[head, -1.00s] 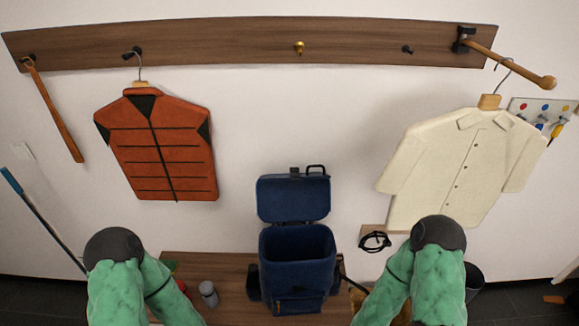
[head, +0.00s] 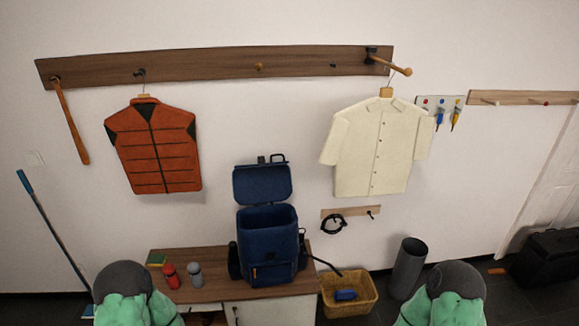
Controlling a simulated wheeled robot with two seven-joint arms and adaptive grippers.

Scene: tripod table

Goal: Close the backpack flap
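A navy blue backpack (head: 268,250) stands upright on a wooden bench (head: 208,289) in the head view. Its flap (head: 263,184) is raised upright behind the open mouth, and the dark inside shows. A small orange tag is on its front. My two arms, with green sleeves and dark grey rounded joints, come in at the bottom left and bottom right. Both grippers are outside the picture or hidden below its edge. Neither arm touches the backpack.
A red bottle (head: 170,276) and a grey bottle (head: 195,274) stand left of the backpack. A wicker basket (head: 350,295) holding a blue item and a grey cylinder bin (head: 407,268) are to the right. An orange vest (head: 153,147) and cream shirt (head: 378,147) hang above.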

